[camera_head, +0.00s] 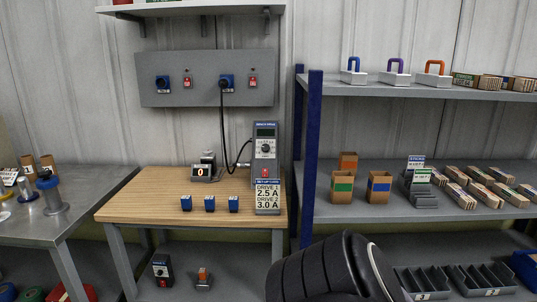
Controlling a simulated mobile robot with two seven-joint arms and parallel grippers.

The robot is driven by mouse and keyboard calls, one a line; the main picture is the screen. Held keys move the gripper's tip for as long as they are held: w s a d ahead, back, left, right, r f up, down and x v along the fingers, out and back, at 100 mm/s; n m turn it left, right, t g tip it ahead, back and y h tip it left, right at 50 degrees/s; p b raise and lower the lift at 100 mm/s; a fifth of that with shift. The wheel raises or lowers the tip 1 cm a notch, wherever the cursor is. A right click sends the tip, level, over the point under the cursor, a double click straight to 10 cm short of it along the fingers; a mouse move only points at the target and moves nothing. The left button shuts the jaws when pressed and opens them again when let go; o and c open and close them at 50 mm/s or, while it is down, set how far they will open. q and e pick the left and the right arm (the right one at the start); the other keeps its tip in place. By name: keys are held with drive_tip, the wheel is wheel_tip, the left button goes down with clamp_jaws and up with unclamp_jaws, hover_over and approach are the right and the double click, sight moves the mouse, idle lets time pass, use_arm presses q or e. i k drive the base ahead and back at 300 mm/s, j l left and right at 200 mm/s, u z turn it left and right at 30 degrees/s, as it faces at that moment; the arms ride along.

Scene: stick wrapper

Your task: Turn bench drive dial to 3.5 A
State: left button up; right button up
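The bench drive (265,145) is a grey upright box with a blue label at the back right of the wooden bench. Its dial (265,149) is a small dark knob below a greenish display (265,132); the dial setting and any display reading are too small to tell. A red switch sits under the dial. A black link of one of my arms shows at the bottom centre, well below the drive. Neither of my grippers is in view.
The wooden bench (150,200) also holds a small device (206,172) showing 0 and 3 blue blocks (210,203). A black cable (222,120) runs from the wall panel (205,90) towards the drive. A blue-post shelf (314,150) stands to the right. The bench's left part is clear.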

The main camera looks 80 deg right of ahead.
sight(265, 148)
drive_tip(key=z, duration=2.55)
drive_tip(key=i+j+z, duration=0.15)
drive_tip(key=i+z, duration=0.3)
